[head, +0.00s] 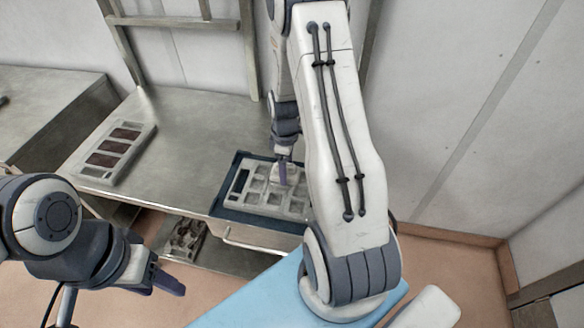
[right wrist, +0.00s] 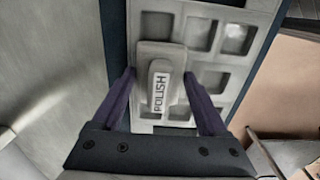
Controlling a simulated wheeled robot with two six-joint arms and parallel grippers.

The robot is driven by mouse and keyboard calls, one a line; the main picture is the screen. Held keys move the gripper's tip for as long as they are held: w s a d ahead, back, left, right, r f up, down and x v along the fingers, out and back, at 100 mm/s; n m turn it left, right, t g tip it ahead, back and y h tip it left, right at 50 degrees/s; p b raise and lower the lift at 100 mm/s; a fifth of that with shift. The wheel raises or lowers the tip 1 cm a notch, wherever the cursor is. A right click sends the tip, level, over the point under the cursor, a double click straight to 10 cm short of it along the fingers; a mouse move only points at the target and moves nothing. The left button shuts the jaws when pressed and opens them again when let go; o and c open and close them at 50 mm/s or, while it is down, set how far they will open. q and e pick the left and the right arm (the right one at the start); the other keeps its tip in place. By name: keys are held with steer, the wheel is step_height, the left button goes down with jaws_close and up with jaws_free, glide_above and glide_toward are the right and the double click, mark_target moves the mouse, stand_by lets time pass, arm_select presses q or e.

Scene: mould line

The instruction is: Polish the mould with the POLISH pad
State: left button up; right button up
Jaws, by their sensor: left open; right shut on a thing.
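The grey mould (head: 259,201) has several square cavities and lies on a dark blue mat (head: 227,213) at the bench's front edge. It also shows in the right wrist view (right wrist: 227,78). The POLISH pad (right wrist: 160,88), a grey block with a labelled handle, is over the mould and hides some cavities. Whether it touches the mould is hard to tell. My right gripper (right wrist: 159,74) is shut on the pad, one finger on each side; in the head view it is above the mould (head: 284,172). My left gripper (head: 160,280) is open and empty, low and left, away from the bench.
A grey tray (head: 93,172) with dark brown inserts lies on the metal bench (head: 190,120), left of the mould. Another mould-like piece (head: 187,238) sits on a lower shelf. A metal frame (head: 248,50) stands behind. A light blue surface (head: 255,296) is in front.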

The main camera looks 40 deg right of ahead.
mark_target(273, 170)
steer(key=shift+w+a+f, duration=0.15)
steer(key=shift+w+a, duration=1.15)
steer(key=shift+w, duration=0.2)
steer(key=shift+w+a+p, duration=0.3)
steer(key=shift+w+a, duration=0.7)
steer(key=shift+w, duration=0.1)
steer(key=shift+s+d+r, duration=0.25)
steer(key=shift+s+d, duration=0.75)
steer(key=shift+s, duration=0.1)
steer(key=shift+s+d+f, duration=0.15)
steer(key=shift+s+d, duration=0.85)
steer(key=shift+s, duration=0.2)
steer(key=shift+s+d+f, duration=0.1)
steer(key=shift+s+d, duration=0.9)
steer(key=shift+s, duration=0.2)
